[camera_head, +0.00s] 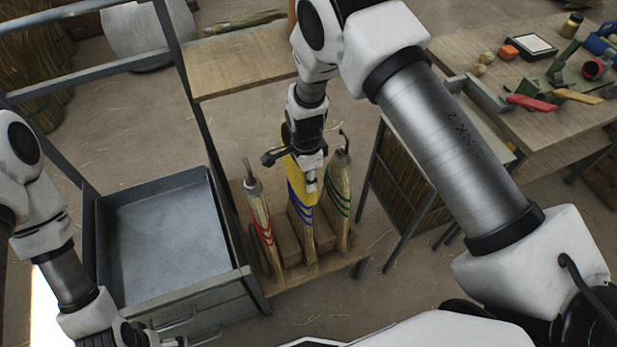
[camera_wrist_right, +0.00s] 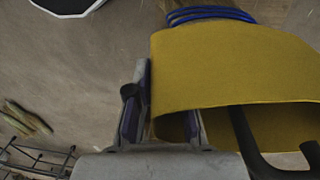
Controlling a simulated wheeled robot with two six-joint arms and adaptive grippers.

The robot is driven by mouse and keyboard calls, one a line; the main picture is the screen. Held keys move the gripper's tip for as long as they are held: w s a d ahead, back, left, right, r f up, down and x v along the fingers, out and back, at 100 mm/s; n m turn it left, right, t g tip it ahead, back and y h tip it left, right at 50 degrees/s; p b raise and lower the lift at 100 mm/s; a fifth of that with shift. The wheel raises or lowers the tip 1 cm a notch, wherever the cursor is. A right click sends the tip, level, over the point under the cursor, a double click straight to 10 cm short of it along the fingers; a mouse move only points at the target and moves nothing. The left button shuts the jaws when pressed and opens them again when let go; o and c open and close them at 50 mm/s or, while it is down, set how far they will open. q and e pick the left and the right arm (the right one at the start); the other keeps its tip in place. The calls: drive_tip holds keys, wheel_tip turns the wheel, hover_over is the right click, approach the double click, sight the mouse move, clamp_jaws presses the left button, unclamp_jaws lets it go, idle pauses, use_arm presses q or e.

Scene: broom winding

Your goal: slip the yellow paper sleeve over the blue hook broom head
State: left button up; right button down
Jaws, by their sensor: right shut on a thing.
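The yellow paper sleeve (camera_head: 294,172) stands upright around the upper part of the blue-banded broom head (camera_head: 301,213), with blue bands showing just below it. My right gripper (camera_head: 310,182) is shut on the sleeve's wall. In the right wrist view the sleeve (camera_wrist_right: 235,70) fills the right side, and my right gripper (camera_wrist_right: 165,115) has one finger outside its edge. A dark curved hook (camera_wrist_right: 243,140) shows in the sleeve's near opening, and blue bands (camera_wrist_right: 210,14) show past its far end. My left gripper (camera_head: 128,335) is partly cut off at the bottom left.
A red-banded broom head (camera_head: 262,222) stands left of the sleeve and a green-banded one (camera_head: 340,195) right of it, both close by, on a low wooden stand (camera_head: 340,265). A grey metal tray (camera_head: 165,240) is at the left. A cluttered workbench (camera_head: 480,50) is at the right.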

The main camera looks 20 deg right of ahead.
wheel_tip(320, 180, down, 10)
drive_tip(key=b, duration=0.7)
idle(1.0)
drive_tip(key=shift+f+b, duration=0.2)
drive_tip(key=shift+b, duration=0.1)
drive_tip(key=shift+f+b, duration=2.3)
drive_tip(key=shift+f, duration=0.65)
wheel_tip(320, 180, up, 38)
drive_tip(key=p, duration=2.5)
drive_tip(key=shift+p, duration=0.35)
